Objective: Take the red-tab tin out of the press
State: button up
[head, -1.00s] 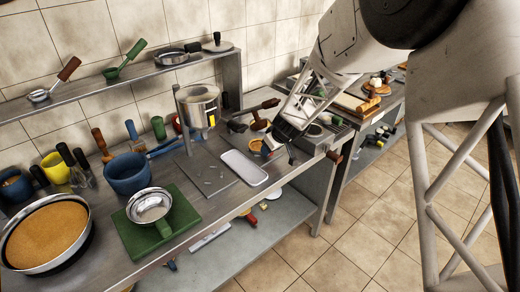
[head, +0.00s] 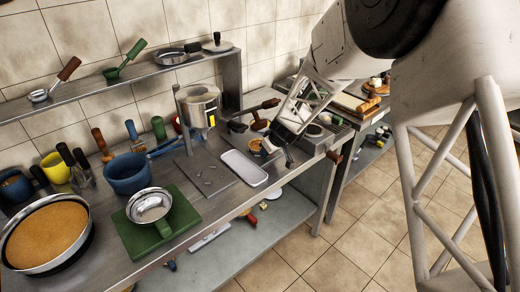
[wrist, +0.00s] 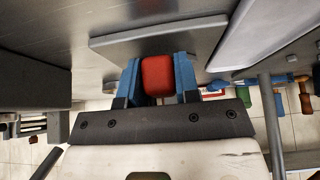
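In the wrist view my gripper (wrist: 158,82) has its blue fingers on both sides of a red block (wrist: 157,75), which looks like a tab, and appears shut on it. Any tin body behind the red block cannot be made out. In the head view my gripper (head: 274,150) is low at the right end of the bench, right of the pale tray. The red block is not clear there. A metal cylinder with a yellow tab (head: 199,104) stands by an upright post left of my gripper. I cannot tell which fixture is the press.
The pale tray (head: 244,167) and a grey plate (head: 208,181) lie left of my gripper. A blue pot (head: 127,175), a green board (head: 181,231) and a large round pan (head: 47,268) stand further left. A second bench (head: 352,103) is behind. Tiled floor is open in front.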

grip_shut()
jog(key=shift+r, duration=1.15)
